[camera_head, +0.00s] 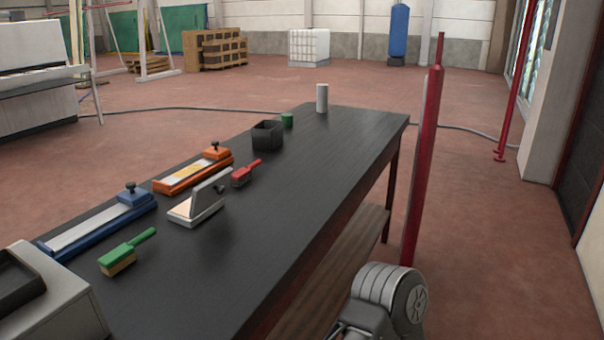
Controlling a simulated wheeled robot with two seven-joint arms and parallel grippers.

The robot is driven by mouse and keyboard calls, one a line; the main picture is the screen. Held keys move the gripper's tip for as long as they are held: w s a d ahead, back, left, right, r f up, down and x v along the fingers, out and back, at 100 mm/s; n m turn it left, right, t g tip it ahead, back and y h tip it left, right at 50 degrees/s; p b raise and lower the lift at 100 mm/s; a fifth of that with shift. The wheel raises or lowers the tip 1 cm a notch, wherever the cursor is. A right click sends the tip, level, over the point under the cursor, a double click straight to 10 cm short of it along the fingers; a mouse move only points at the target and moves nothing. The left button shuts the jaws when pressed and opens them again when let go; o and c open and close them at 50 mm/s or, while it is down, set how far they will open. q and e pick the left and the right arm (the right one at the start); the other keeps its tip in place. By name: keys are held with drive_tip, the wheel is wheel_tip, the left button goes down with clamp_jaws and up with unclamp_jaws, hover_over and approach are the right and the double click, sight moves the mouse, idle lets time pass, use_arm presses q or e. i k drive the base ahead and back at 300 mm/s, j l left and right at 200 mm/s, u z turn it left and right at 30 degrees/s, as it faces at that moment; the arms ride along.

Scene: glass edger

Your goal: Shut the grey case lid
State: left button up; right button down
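The grey case (193,214) sits on the black tabletop in the camera_head view, left of the middle. Its lid (210,188) stands raised and tilted, so the case is open. A pale inside surface shows at its left, and a small dark knob or latch shows at the lid's right edge. Neither of my grippers shows in this view. A grey rounded arm part of mine is at the bottom right, beside the table's right edge and well away from the case.
A red brush (246,173) lies close behind the case. Orange (193,171) and blue (100,223) tool holders lie left of it, and a green brush (127,252) in front. A black bin (267,135) stands farther back. The tabletop (290,200) right of the case is clear.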

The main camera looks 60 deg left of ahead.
sight(208, 194)
drive_tip(key=i, duration=0.95)
drive_tip(key=u, duration=3.85)
